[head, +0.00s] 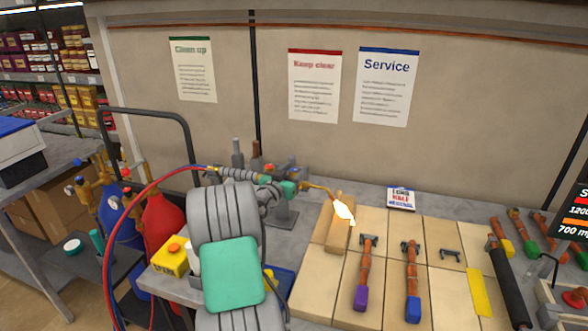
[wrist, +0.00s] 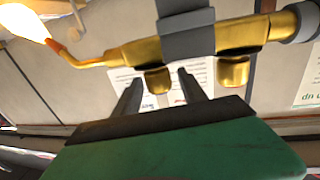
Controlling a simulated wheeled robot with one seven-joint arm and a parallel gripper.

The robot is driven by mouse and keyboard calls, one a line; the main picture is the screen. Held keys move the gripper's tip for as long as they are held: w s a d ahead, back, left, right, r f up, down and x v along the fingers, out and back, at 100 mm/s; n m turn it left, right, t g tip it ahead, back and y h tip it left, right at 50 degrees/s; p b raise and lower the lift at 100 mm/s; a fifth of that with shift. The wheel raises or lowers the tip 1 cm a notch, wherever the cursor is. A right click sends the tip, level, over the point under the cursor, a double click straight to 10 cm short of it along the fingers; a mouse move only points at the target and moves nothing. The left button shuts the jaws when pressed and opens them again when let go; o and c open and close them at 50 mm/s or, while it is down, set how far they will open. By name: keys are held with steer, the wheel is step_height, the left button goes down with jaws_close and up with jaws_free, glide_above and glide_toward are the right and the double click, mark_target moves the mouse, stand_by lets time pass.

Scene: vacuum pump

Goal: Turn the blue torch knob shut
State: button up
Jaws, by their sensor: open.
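A brass torch is lit, and its flame (head: 343,212) shows above a wooden block in the head view. In the wrist view the torch body (wrist: 120,56) lies across the top, gripped by a grey clamp (wrist: 187,40), with the flame at the upper left. Two brass-looking knobs hang under it, a left knob (wrist: 157,80) and a right knob (wrist: 233,72); no blue colour shows on either. My gripper (wrist: 160,88) is open, its fingers on either side of the left knob in the picture. Contact cannot be told. In the head view my arm hides part of the torch.
Red and blue hoses (head: 150,178) loop left to gas cylinders (head: 168,212). The wooden block (head: 338,235) stands near the flame on the tiled bench (head: 320,287). Copper pipe pieces with a purple end (head: 361,298) and a blue end (head: 412,309) lie in front. A yellow box (head: 170,257) sits left.

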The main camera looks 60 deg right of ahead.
jaws_close()
stand_by(0.4)
steer(key=b, duration=0.3)
steer(key=shift+w+f+g, duration=0.1)
steer(key=shift+f+g, duration=0.2)
steer(key=shift+f, duration=0.1)
steer(key=shift+r+m+g+b, duration=0.3)
steer(key=shift+m+b, duration=0.1)
steer(key=shift+b, duration=0.35)
steer(key=shift+r, duration=0.15)
jaws_free()
